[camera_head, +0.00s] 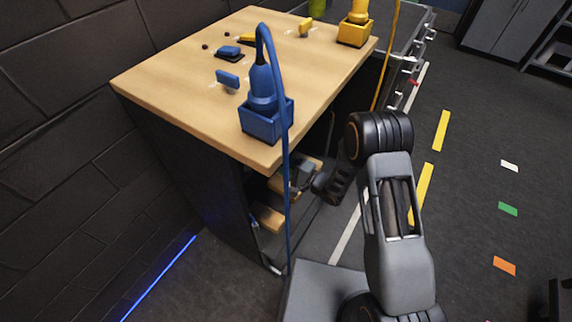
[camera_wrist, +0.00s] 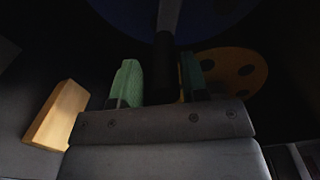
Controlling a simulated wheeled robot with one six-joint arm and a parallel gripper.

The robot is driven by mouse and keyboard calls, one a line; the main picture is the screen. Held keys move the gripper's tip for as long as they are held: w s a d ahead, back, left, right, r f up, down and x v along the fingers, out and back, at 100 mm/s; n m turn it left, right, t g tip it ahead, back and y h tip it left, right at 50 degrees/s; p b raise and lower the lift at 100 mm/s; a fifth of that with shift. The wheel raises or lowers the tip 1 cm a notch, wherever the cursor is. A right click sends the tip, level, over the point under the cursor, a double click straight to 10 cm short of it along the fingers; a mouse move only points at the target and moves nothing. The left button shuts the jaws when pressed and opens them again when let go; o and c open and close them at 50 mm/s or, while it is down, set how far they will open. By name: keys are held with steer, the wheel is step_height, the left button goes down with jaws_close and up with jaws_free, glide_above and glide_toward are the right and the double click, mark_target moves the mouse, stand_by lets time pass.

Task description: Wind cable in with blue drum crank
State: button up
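In the wrist view, a dim blue disc, the blue drum (camera_wrist: 125,18), fills the top. A grey bar, perhaps its crank (camera_wrist: 168,15), comes down to a dark upright grip (camera_wrist: 164,65). My gripper (camera_wrist: 162,82) has its two green-padded fingers apart, one on each side of this grip; a dark gap shows at the left finger. In the head view, my gripper (camera_head: 303,175) reaches under the bench top, partly hidden. The blue cable (camera_head: 287,190) runs from the blue plug (camera_head: 262,88) over the bench edge and down. The drum is hidden there.
A yellow drum (camera_wrist: 235,72) is behind the right finger. A wooden block (camera_wrist: 57,115) is at the left. The wooden bench top (camera_head: 180,85) overhangs my gripper and carries blue and yellow fittings. A yellow cable (camera_head: 387,60) hangs at its right. Open floor (camera_head: 465,170) lies right.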

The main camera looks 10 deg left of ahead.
steer(key=shift+o, duration=1)
steer(key=shift+w+r, duration=0.1)
steer(key=shift+d, duration=0.1)
steer(key=p+v, duration=0.1)
steer(key=v, duration=1.2)
steer(key=shift+s+d, duration=0.2)
steer(key=shift+d, duration=0.1)
steer(key=shift+w, duration=0.1)
